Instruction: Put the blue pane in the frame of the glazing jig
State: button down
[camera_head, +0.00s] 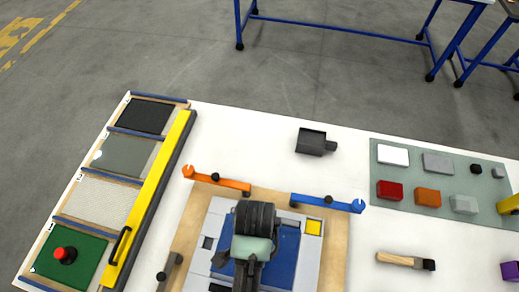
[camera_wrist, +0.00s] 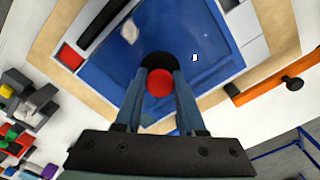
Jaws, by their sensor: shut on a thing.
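The blue pane (camera_head: 285,262) lies over the middle of the glazing jig, inside its pale grey frame (camera_head: 211,224). In the wrist view the pane (camera_wrist: 195,38) fills the centre, with a grey frame strip (camera_wrist: 246,28) along its right. My gripper (camera_wrist: 160,80) is shut on a red knob that stands over a round black disc (camera_wrist: 158,58) on the pane. I cannot tell whether the pane is fully seated or slightly above the frame. In the head view my wrist hides the fingertips and part of the pane.
An orange arm (camera_head: 217,182) and a blue arm (camera_head: 328,202) stand at the jig's far corners. A sample rack with a yellow bar (camera_head: 150,200) is on the left. A green mat (camera_head: 438,150) with small blocks is on the right. A brush (camera_head: 405,260) lies nearer.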

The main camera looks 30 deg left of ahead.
notch_tip(320, 180, down, 3)
jog(key=shift+s+r, duration=0.1)
jog(key=shift+r, duration=0.1)
jog(key=shift+f+p, duration=0.3)
jog(key=shift+f, duration=1.7)
jog(key=shift+f, duration=0.15)
jog(key=c, duration=0.5)
grip_release()
jog(key=shift+d, duration=0.1)
notch_tip(320, 180, up, 12)
jog(key=shift+r+b, duration=0.1)
jog(key=shift+b, duration=0.3)
